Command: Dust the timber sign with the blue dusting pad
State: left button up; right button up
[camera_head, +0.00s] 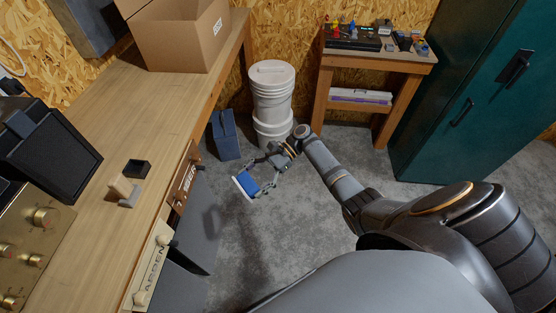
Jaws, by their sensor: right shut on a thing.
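The blue dusting pad (246,186) has a pale edge on its left side. My right gripper (262,181) is shut on it and holds it in the air over the floor, to the right of the bench. A brown timber sign (184,177) with pale lettering is at the bench's front edge, left of the pad and apart from it. A cream sign (152,262) with dark lettering is at the same edge, nearer to me. My left gripper is not in view.
The bench (110,100) carries a cardboard box (180,40), a small black holder (137,168) and a dark speaker-like box (45,150). White buckets (272,95) and a blue container (225,135) stand behind the gripper. A green cabinet (465,90) stands right. Grey floor around the pad is clear.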

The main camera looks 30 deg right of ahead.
jog(key=w+a+f+m+t+b, duration=0.2)
jog(key=a+m+t+b, duration=0.3)
jog(key=a+m+t, duration=0.3)
jog(key=a+f+t, duration=0.1)
jog(key=a+t, duration=0.1)
jog(key=t, duration=0.1)
jog(key=shift+a+h, duration=0.25)
jog(key=shift+h, duration=0.05)
jog(key=r+b+x, duration=0.1)
jog(key=x, duration=0.5)
jog(key=shift+b, duration=0.35)
jog(key=shift+x, duration=1)
